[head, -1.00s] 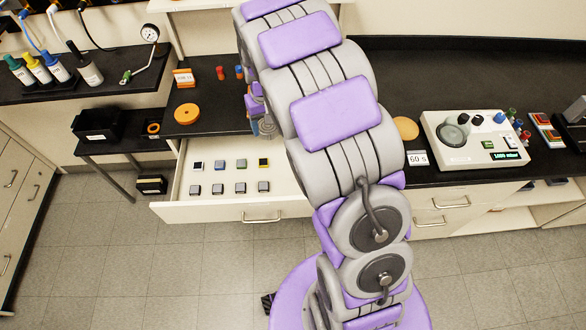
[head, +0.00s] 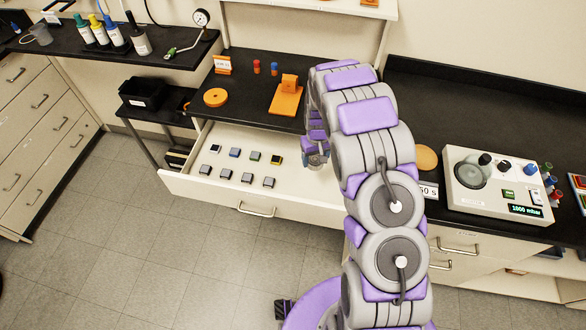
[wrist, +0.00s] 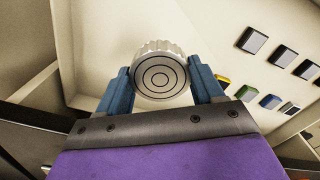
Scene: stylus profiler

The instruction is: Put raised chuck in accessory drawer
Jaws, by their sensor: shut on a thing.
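The raised chuck (wrist: 160,76) is a silver, round, knurled piece with concentric rings on its face. My gripper (wrist: 163,88) is shut on it, with a blue finger on each side. The wrist view shows the pale drawer floor beyond the chuck. I cannot tell whether the chuck touches the floor.
Several small dark square pieces (head: 227,174) sit in two rows in the drawer's left part. An orange disc (head: 215,97) and an orange stand (head: 287,97) are on the black bench above. The drawer's right part looks clear around my gripper.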

